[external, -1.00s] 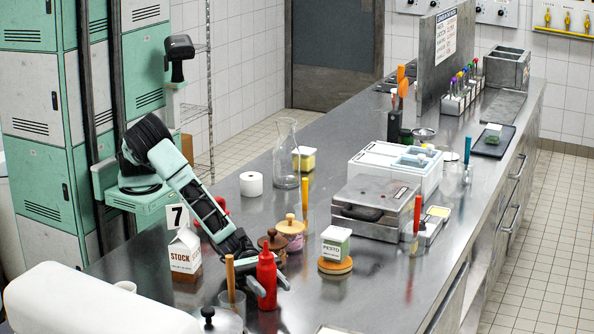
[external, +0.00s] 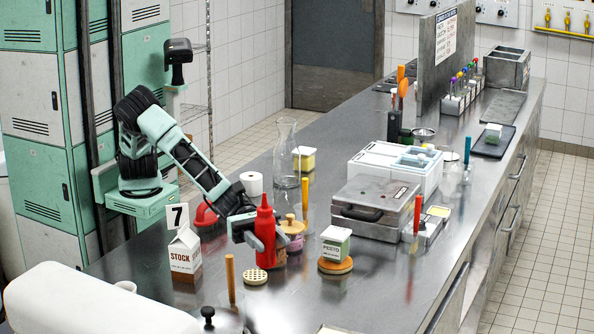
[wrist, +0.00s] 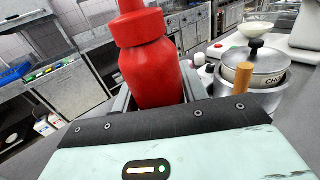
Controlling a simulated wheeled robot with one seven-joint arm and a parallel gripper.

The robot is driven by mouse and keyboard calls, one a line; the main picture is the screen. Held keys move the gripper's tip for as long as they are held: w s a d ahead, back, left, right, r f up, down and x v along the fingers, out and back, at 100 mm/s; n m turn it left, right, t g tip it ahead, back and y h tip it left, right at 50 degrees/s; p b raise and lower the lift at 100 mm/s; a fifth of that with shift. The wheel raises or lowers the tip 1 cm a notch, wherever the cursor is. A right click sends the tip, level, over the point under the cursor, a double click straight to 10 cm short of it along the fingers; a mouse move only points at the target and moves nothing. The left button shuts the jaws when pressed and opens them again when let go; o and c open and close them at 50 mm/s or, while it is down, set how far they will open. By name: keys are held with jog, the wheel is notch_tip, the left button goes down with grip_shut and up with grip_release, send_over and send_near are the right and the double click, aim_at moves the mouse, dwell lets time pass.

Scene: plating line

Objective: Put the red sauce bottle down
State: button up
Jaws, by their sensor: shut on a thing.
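The red sauce bottle (external: 265,218) is upright in my gripper (external: 260,238), near the middle of the counter (external: 345,295). One finger shows on each side of its body. The bottle looks raised off the counter, but the gap under it is hard to judge. In the wrist view the red bottle (wrist: 150,55) stands between the fingers, its lower part hidden by my gripper's housing.
A beige perforated disc (external: 255,277) lies just below the bottle in the picture. The pesto container (external: 336,241) on its round board is to the right, the stock carton (external: 185,254) to the left. The front counter is partly bare.

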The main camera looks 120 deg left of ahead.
aim_at(267, 221)
jog(key=r, duration=1)
jog(key=shift+d, duration=0.2)
jog(key=s+d+m+g+h+b, duration=0.2)
jog(key=s+d+m+g+h, duration=0.5)
jog(key=s+d+m+g, duration=0.75)
jog(key=s+a+m+g+y+b, duration=0.1)
jog(key=s+a+m+g+y, duration=0.1)
jog(key=s+a+g, duration=0.45)
jog(key=shift+g, duration=0.9)
jog(key=shift+w+d+f+p, duration=0.25)
jog(key=shift+w+d+f, duration=0.15)
jog(key=shift+f, duration=3.1)
jog(key=shift+w+d+f+p, duration=0.3)
jog(key=shift+w+f, duration=0.15)
jog(key=shift+f, duration=3.1)
jog(key=shift+w+d+f+p, duration=0.25)
jog(key=shift+w+d+f, duration=0.15)
jog(key=shift+f, duration=3.1)
jog(key=shift+f, duration=0.2)
jog(key=o, duration=1.1)
